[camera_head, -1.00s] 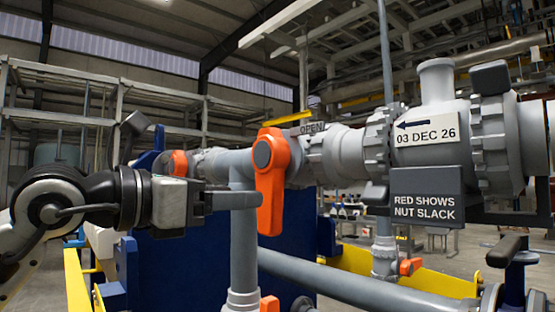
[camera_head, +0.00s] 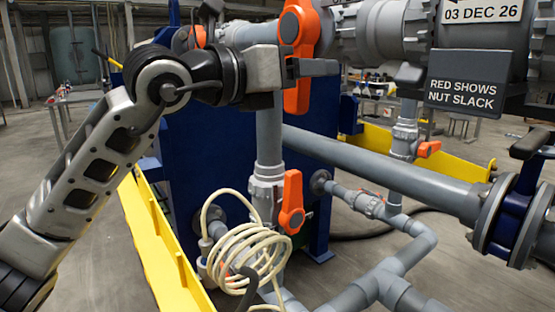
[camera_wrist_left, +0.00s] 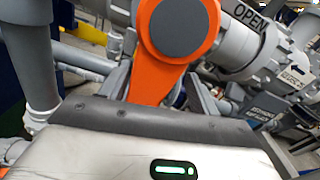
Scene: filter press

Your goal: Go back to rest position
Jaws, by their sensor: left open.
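My left gripper (camera_head: 325,67) is open, at the height of the large orange valve handle (camera_head: 297,92), and its finger crosses in front of the handle in the head view. In the left wrist view the same handle (camera_wrist_left: 160,75) hangs down between the two open fingers (camera_wrist_left: 157,88). I cannot tell whether they touch it. The handle points downward from its round grey-capped hub (camera_wrist_left: 180,24). My right gripper is not in view.
A second orange handle (camera_head: 291,205) is on the vertical pipe below, beside a coiled cream hose (camera_head: 245,258). Grey pipes (camera_head: 380,170) run to the right. A yellow rail (camera_head: 160,250) edges the skid. A sign (camera_head: 465,83) reads "RED SHOWS NUT SLACK". Open floor (camera_head: 90,285) lies at lower left.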

